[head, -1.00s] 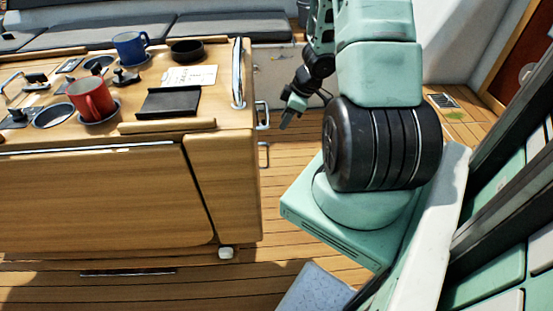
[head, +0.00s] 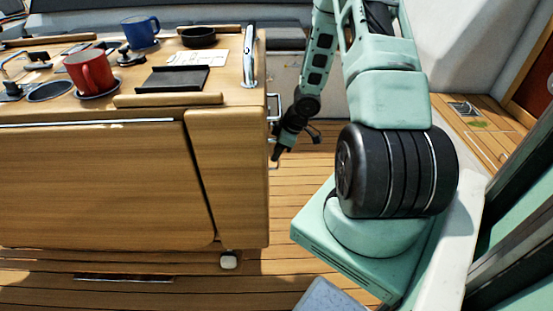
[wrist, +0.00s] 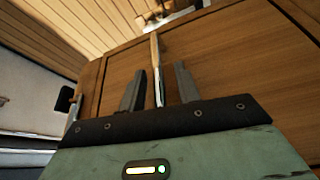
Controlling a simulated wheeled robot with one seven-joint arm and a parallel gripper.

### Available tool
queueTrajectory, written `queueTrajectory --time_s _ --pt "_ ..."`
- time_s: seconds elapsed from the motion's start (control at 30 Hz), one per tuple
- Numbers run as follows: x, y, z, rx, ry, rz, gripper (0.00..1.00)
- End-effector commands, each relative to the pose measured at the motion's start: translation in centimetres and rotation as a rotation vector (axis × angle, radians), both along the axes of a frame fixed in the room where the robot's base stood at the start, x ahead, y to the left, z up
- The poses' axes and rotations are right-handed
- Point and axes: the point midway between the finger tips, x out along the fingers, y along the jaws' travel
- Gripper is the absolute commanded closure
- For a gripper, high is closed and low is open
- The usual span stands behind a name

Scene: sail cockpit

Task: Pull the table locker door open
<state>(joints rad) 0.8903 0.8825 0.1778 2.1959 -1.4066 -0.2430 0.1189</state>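The wooden table (head: 90,190) stands at the left in the head view, and its right end carries metal handles. An upper handle (head: 272,107) shows there; a lower handle (head: 273,162) is partly hidden by my gripper (head: 277,154). In the wrist view, a wooden door panel (wrist: 235,60) fills much of the picture. A slim metal handle (wrist: 157,70) stands out from it between the two fingers of my gripper (wrist: 160,85). The fingers are open, with a visible gap on each side of the handle. The door looks shut. Whether a finger touches the handle cannot be told.
On the table stand a red mug (head: 90,72), a blue mug (head: 141,31), a black bowl (head: 198,37) and a black tray (head: 173,79). A metal rail (head: 249,58) edges its right end. Wooden floor (head: 310,180) is clear between the table and my base.

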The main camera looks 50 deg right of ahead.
Motion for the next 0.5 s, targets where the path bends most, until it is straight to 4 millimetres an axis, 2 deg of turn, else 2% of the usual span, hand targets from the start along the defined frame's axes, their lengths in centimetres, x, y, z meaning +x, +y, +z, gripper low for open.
queueTrajectory --time_s 0.1,0.43,0.47,0.5 --pt "0.28 0.13 -0.93 0.000 0.000 -0.001 0.68" --pt "0.39 0.18 -1.01 0.000 0.000 -0.001 0.68" --pt "0.39 0.18 -1.01 0.000 0.000 -0.001 0.73" --pt "0.39 0.18 -1.00 0.000 0.000 -0.001 0.84"
